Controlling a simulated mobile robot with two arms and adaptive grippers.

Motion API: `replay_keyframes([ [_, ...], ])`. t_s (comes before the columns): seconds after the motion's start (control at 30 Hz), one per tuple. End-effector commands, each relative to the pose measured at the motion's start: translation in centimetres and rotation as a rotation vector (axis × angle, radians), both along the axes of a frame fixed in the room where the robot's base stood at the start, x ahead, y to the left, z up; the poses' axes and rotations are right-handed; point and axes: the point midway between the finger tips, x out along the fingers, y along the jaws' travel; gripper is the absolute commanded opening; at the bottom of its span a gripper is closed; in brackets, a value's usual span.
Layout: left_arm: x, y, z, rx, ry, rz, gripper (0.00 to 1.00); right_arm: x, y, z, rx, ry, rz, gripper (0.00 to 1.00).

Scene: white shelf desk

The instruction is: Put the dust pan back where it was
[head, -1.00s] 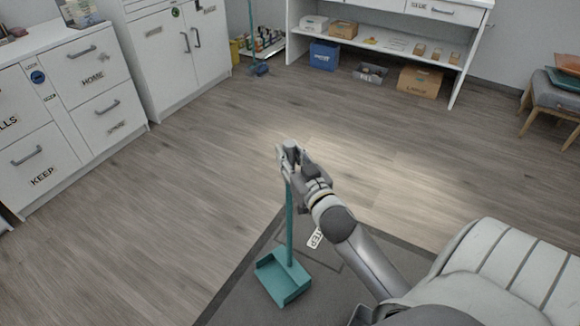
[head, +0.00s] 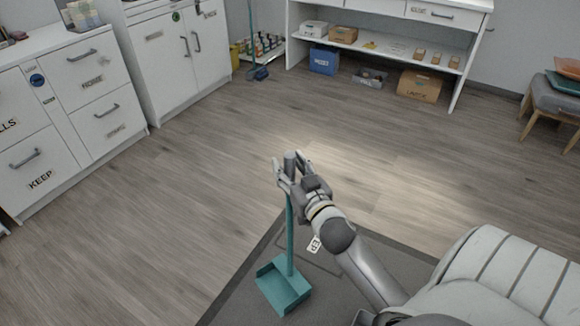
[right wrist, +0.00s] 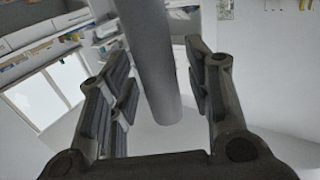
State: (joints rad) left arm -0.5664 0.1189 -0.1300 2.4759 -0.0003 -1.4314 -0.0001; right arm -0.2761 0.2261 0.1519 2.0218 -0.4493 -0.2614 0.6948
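The teal dust pan (head: 270,290) stands upright on its tray at the dark mat in the lower middle of the head view. Its long teal handle (head: 290,235) rises to a grey grip (head: 290,158). My right gripper (head: 291,172) is at this grip with its fingers spread around it. In the right wrist view the grey grip (right wrist: 150,65) passes between the open fingers (right wrist: 160,95), with gaps on both sides. My left gripper is out of view.
A teal broom (head: 257,72) stands at the back beside the white cabinet (head: 170,50). Drawers (head: 50,150) line the left. A white shelf desk (head: 385,55) is at the back and a stool (head: 555,97) at the right. The middle floor is clear.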

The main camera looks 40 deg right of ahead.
Motion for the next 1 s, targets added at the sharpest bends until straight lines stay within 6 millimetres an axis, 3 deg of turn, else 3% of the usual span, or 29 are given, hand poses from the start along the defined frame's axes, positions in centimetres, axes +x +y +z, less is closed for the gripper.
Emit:
replay_keyframes([
  [0.37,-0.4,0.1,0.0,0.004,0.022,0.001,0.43,-0.3,0.1,0.2,0.001,0.001,0.001,0.47],
  [0.7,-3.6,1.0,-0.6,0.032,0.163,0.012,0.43,-6.3,1.3,0.2,0.002,0.004,-0.002,0.47],
  [1.0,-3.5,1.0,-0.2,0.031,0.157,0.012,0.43,-10.8,2.2,0.2,0.002,0.002,-0.001,0.47],
])
